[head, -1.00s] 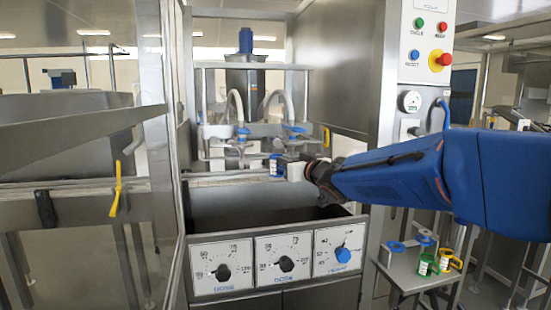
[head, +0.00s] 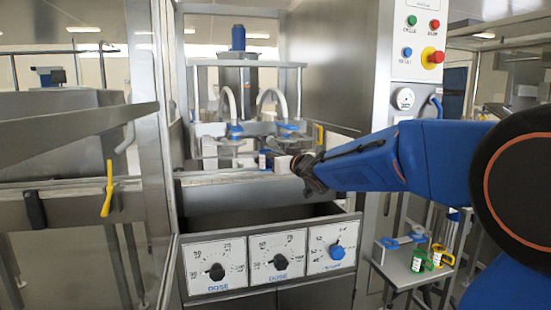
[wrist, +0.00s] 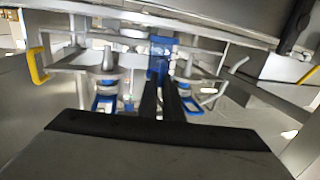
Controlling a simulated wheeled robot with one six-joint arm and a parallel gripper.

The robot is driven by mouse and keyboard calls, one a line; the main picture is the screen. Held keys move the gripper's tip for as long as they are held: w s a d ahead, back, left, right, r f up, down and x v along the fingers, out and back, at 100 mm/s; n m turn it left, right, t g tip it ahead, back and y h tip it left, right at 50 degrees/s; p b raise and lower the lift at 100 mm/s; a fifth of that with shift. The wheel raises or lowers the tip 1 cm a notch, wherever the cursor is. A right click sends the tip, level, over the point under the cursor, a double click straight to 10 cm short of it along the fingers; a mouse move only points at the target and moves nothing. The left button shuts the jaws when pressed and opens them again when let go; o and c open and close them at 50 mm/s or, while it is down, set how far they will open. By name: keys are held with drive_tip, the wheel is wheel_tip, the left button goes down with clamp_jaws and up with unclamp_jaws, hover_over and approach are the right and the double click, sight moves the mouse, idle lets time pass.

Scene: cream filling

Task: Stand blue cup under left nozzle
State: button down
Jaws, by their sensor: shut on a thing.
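My gripper (wrist: 161,105) is shut on the blue cup (wrist: 160,47), whose blue part shows beyond the dark fingers in the wrist view. In the head view the cup (head: 265,160) is small, white and blue, at the tip of my gripper (head: 281,164). The left nozzle (head: 235,131) and right nozzle (head: 289,129) hang under the filler's curved hoses. The cup is lower than both and, in the picture, between them, apart from the left one. Its base and the spot under the left nozzle are hard to make out.
Dose dials (head: 215,269) line the machine's front below a steel trough. A small side table (head: 408,272) holds a green-handled cup (head: 418,260), a yellow-handled cup (head: 441,256) and blue parts. A steel frame stands at left.

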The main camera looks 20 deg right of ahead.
drive_tip(key=shift+w+f, duration=0.15)
drive_tip(key=shift+w, duration=1.75)
drive_tip(key=shift+w+f, duration=0.1)
drive_tip(key=shift+w, duration=1.8)
drive_tip(key=shift+w+f, duration=0.1)
drive_tip(key=shift+f, duration=1.7)
drive_tip(key=shift+a, duration=5)
drive_tip(key=shift+f, duration=0.2)
drive_tip(key=c, duration=1.8)
unclamp_jaws()
drive_tip(key=shift+c, duration=0.2)
